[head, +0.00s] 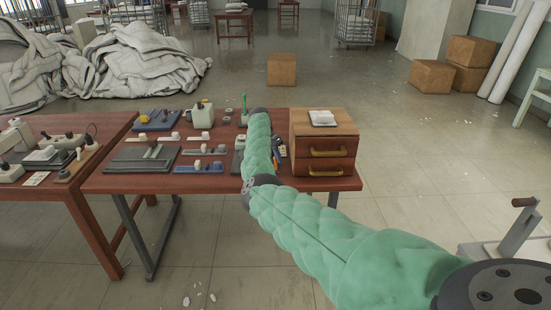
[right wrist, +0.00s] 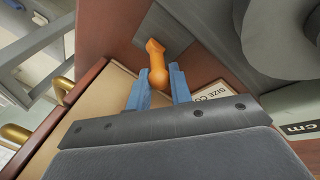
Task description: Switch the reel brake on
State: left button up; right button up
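In the right wrist view an orange lever (right wrist: 156,60) stands at a dark grey plate (right wrist: 165,32) on the red-brown tabletop; it looks like the reel brake switch. The two blue fingers of my right gripper (right wrist: 158,78) are apart, one on each side of the lever, with a narrow gap beside it. I cannot tell whether either finger touches it. A large grey rounded part (right wrist: 285,40), perhaps the reel, is at the right. In the head view my right gripper (head: 279,150) is small and partly hidden behind my green-sleeved arm, beside the drawer box. My left gripper is not in view.
A wooden drawer box (head: 325,137) with brass handles stands close right of my right gripper. Several small devices and boards (head: 143,157) cover the table left of my arm. A second table (head: 25,190) adjoins at left. Duvet heaps (head: 135,62) lie behind.

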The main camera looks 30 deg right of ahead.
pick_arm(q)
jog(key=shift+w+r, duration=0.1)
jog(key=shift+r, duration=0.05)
pick_arm(e)
jog(key=o, duration=0.3)
jog(key=shift+o, duration=0.2)
jog(key=shift+r, duration=0.1)
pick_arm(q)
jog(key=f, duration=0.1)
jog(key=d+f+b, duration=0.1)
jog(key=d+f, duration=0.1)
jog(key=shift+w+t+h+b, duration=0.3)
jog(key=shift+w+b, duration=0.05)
pick_arm(e)
jog(key=v, duration=0.7)
jog(key=shift+w+r, duration=0.15)
jog(key=shift+r, duration=0.1)
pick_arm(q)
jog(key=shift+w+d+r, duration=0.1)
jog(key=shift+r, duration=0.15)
pick_arm(e)
jog(key=shift+a, duration=0.1)
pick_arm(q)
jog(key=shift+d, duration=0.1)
